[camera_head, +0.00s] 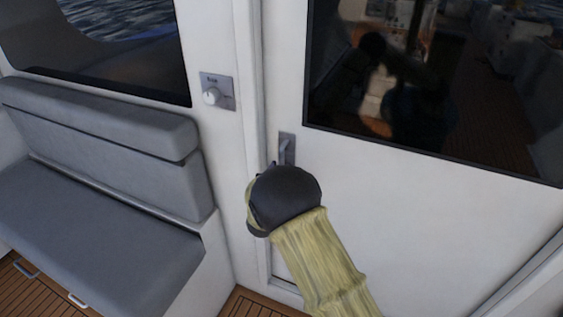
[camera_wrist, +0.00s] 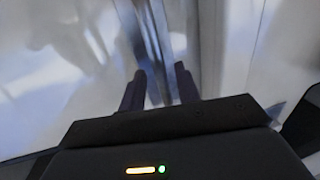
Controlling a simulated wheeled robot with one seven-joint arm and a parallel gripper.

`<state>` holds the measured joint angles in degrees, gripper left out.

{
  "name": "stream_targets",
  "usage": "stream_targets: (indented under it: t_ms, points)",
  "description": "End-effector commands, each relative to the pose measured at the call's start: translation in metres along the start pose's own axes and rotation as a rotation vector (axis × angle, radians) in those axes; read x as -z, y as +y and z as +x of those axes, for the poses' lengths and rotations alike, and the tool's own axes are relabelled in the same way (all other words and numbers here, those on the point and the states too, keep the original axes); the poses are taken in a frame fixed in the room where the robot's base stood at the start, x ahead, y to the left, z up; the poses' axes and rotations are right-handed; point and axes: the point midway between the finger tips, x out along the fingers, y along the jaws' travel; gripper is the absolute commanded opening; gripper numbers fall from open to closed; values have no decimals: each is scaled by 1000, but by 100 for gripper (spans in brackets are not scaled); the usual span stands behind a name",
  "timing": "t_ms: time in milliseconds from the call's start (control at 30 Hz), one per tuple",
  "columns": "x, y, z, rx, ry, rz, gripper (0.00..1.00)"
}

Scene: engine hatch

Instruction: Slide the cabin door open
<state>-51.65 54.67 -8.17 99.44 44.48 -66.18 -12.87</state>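The white cabin door (camera_head: 420,210) has a dark window in its upper part and stands closed against its frame. Its grey metal handle (camera_head: 287,150) is near the door's left edge. My gripper (camera_head: 277,172) is at the handle's lower end, and my dark wrist hides most of it. In the wrist view, my gripper's two dark fingers (camera_wrist: 160,72) are apart, with a gap between them. A grey upright strip, perhaps the handle (camera_wrist: 152,45), runs into this gap. I cannot tell whether the fingers touch it.
A grey cushioned bench (camera_head: 95,235) stands to the left. A small panel with a white knob (camera_head: 212,96) is on the wall left of the door frame (camera_head: 248,110). The wooden floor (camera_head: 255,305) shows at the bottom. The dark door window (camera_head: 440,80) reflects the surroundings.

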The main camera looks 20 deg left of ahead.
Motion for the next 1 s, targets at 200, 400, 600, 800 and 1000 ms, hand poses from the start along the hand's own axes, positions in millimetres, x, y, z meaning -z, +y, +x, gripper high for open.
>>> stream_targets:
  t_ms: [200, 400, 600, 800, 1000]
  points:
    - [1, 0, 23, 0, 0, 1, 33]
    - [0, 0, 25, 0, 0, 0, 33]
    - [0, 0, 25, 0, 0, 1, 15]
    - [0, 0, 25, 1, 0, 1, 0]
    - [0, -1, 24, 3, 0, 1, 0]
